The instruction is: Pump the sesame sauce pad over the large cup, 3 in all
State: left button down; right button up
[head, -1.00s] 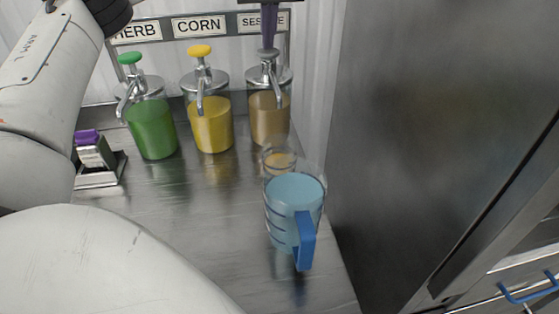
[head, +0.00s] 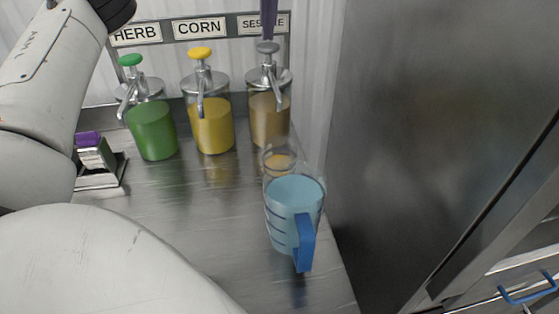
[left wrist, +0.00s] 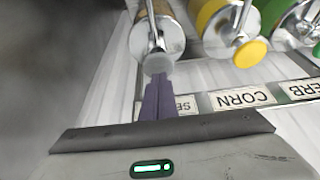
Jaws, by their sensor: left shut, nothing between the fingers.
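The sesame pump pad (head: 267,47) is grey and sits on the metal-topped jar of tan sauce (head: 269,122) under the SESAME sign. My left gripper (head: 268,35) is shut and empty, its purple fingers pointing down just over the pad. The left wrist view shows the fingertips (left wrist: 158,80) close to the grey pad (left wrist: 158,62); whether they touch is unclear. A clear cup (head: 279,161) with tan contents stands in front of the sesame jar. A blue-handled jug (head: 292,222) partly hides it. I cannot tell which is the large cup. My right gripper is out of view.
The green herb jar (head: 152,130) and yellow corn jar (head: 211,125) stand left of the sesame jar. A small metal holder with a purple top (head: 92,152) is at the left. A tall steel cabinet (head: 430,120) borders the right. The counter's middle is clear.

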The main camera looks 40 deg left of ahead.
aim_at(268, 45)
pick_arm(q)
jog(key=shift+f+b, duration=0.5)
jog(key=shift+f, duration=1.15)
jog(key=shift+r+p, duration=0.6)
jog(key=shift+r, duration=1.05)
notch_tip(268, 45, up, 6)
